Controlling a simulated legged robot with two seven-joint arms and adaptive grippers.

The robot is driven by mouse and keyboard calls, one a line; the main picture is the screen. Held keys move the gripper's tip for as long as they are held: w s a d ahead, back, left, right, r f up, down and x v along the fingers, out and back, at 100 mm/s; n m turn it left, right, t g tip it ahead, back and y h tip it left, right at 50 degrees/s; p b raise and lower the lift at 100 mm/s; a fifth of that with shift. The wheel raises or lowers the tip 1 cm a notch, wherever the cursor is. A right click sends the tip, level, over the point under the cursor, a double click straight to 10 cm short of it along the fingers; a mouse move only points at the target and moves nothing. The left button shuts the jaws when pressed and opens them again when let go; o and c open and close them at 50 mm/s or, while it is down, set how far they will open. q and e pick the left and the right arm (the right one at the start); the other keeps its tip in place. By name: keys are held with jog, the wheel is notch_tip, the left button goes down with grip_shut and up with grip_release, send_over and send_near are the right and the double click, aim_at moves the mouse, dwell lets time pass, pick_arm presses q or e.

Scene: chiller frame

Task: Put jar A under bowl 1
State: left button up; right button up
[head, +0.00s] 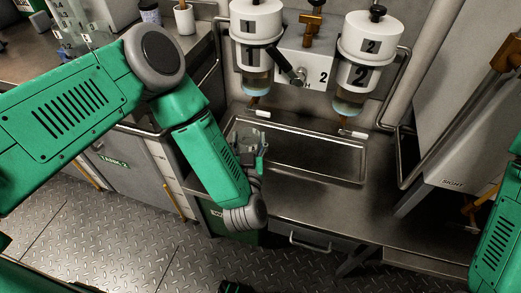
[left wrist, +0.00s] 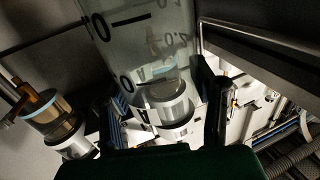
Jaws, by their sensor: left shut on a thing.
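Jar A is a clear glass jar (head: 246,136) in my left gripper (head: 252,152), over the counter's front left part in the head view. In the left wrist view, the jar (left wrist: 135,35) shows black scale marks, and the gripper's fingers (left wrist: 165,115) stand on both sides of it. Bowl 1 (head: 250,22) is a white cylinder with a glass lower part, mounted on the back wall. The jar is in front of bowl 1 and lower, apart from it. In the left wrist view, a white vessel shows behind the jar. My right gripper is out of view.
Bowl 2 (head: 369,40) hangs to the right of bowl 1. A shallow metal tray (head: 310,173) lies empty on the counter below both. A grey cabinet (head: 460,120) stands at right. Metal rails (head: 392,150) flank the bowls.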

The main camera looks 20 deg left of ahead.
pick_arm(q)
jog(key=d+f+n+y+b, duration=0.1)
jog(key=d+f+y+b, duration=0.15)
jog(key=d+f, duration=0.25)
jog(key=w+a+f+b, duration=0.1)
jog(key=w+a+b, duration=0.2)
jog(key=w, duration=0.5)
jog(key=w+a+f+b, duration=0.2)
jog(key=w+a+b, duration=0.2)
jog(key=w, duration=0.4)
jog(key=shift+w+a+g+h+b, duration=0.3)
jog(key=shift+h+b, duration=0.05)
jog(key=shift+b, duration=0.1)
jog(key=o, duration=1.4)
jog(key=shift+c, duration=0.2)
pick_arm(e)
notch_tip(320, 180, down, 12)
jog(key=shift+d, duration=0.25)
